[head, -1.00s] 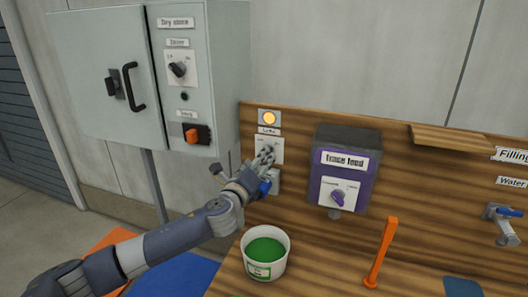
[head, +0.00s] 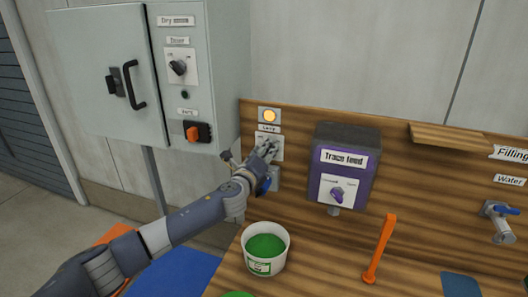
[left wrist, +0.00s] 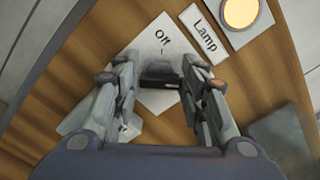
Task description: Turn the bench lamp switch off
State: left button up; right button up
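The bench lamp switch has a white plate (head: 279,141) on the wooden back panel, under a "Lamp" label (head: 269,128) and a glowing amber lamp (head: 269,116). My left gripper (head: 268,149) is at the plate and hides much of it. In the left wrist view the white plate (left wrist: 150,47) carries a word that looks like "Off". A dark switch piece (left wrist: 160,78) shows between the two spread fingers of my left gripper (left wrist: 160,82). I cannot tell whether they touch it. The amber lamp (left wrist: 240,12) is lit there too. My right gripper is not in view.
A grey cabinet (head: 100,80) stands at left. A purple "Trace feed" box (head: 345,165) is mounted right of the switch. Below are a white tub of green contents (head: 266,262) and an upright orange handle (head: 380,248). A blue-handled tap (head: 502,220) is at right.

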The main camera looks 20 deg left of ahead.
pick_arm(q)
jog(key=c, duration=0.4)
jog(key=shift+o, duration=0.2)
jog(key=shift+f+n, duration=0.1)
jog(key=shift+n, duration=0.2)
jog(key=n+b, duration=0.1)
jog(key=n, duration=0.1)
jog(key=shift+f+n, duration=0.15)
jog(key=shift+n, duration=0.25)
jog(key=n+b, duration=0.1)
jog(key=n, duration=0.3)
jog(key=shift+n+b, duration=0.3)
jog(key=shift+b, duration=0.05)
jog(key=n+b, duration=0.1)
jog(key=n, duration=0.4)
jog(key=shift+f, duration=0.15)
jog(key=shift+n, duration=2.4)
